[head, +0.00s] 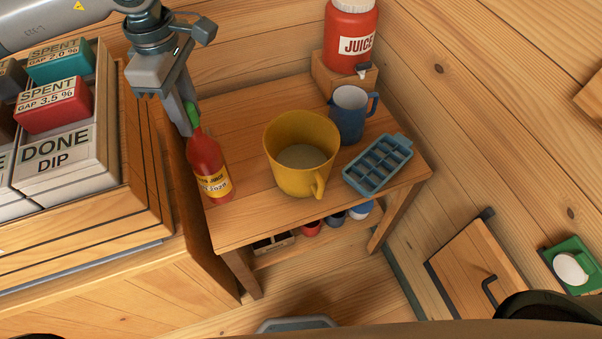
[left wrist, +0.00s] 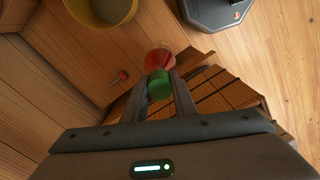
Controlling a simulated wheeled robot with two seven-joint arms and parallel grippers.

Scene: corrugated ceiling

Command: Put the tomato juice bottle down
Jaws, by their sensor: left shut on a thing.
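The tomato juice bottle (head: 207,165) is red with a yellow label and a green cap. It is at the left end of the small wooden table (head: 240,115), slightly tilted in the head view. I cannot tell whether its base touches the tabletop. My left gripper (head: 190,116) is shut on the bottle at its green cap. In the left wrist view the green cap (left wrist: 159,84) sits between the fingers, with the red body (left wrist: 158,58) beyond it. My right gripper is not in view.
A yellow jug (head: 290,165) stands right of the bottle. A blue pitcher (head: 347,122), a blue ice tray (head: 372,168) and a red juice dispenser (head: 350,25) are farther right. The wooden bench with a DONE DIP box (head: 65,160) stands close on the left. Bare tabletop lies behind the bottle.

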